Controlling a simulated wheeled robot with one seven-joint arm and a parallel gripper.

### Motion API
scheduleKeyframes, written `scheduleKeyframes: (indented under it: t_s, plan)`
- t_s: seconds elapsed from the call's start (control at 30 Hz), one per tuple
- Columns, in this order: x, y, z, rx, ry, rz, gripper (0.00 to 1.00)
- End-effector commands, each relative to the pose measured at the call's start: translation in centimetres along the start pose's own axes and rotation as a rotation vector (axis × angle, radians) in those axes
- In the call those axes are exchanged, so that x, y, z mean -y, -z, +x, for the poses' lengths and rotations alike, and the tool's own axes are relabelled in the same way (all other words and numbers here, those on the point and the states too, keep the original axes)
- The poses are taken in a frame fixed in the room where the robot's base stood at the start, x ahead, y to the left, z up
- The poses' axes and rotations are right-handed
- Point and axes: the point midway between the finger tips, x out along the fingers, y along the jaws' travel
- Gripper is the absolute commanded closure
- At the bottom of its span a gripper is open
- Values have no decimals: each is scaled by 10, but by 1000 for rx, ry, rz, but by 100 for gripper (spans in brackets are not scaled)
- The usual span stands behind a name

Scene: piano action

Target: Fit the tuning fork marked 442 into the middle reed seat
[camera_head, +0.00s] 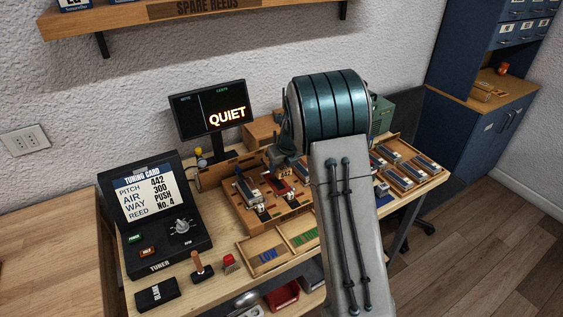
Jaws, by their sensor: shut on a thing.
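A wooden board (236,213) on the workbench carries a row of reed seats with small metal and dark blocks. A red-and-dark piece (279,185) lies near the middle of the row. My gripper (281,166) is low over the back of this board, partly hidden by my own arm. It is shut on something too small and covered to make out. I cannot pick out a tuning fork marked 442. The tuning card (151,193) on the tuner reads pitch 442, air 300, way push, reed No. 4.
A screen (213,113) behind the board reads QUIET. The tuner (160,235), a wooden-handled tool (199,265), a black box (156,292) and a tray marked LOW (243,248) stand in front and left. A tray of reed blocks (436,170) lies right. A shelf (120,20) overhangs.

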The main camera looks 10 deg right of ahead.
Motion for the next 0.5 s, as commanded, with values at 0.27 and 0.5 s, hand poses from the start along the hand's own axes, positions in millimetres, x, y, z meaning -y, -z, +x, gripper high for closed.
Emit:
scheduleKeyframes:
  t_s: [0.27, 0.5]
  plan:
    - [2, 11, 26, 0, 2, 1, 84]
    - [2, 19, 44, 0, 1, 2, 84]
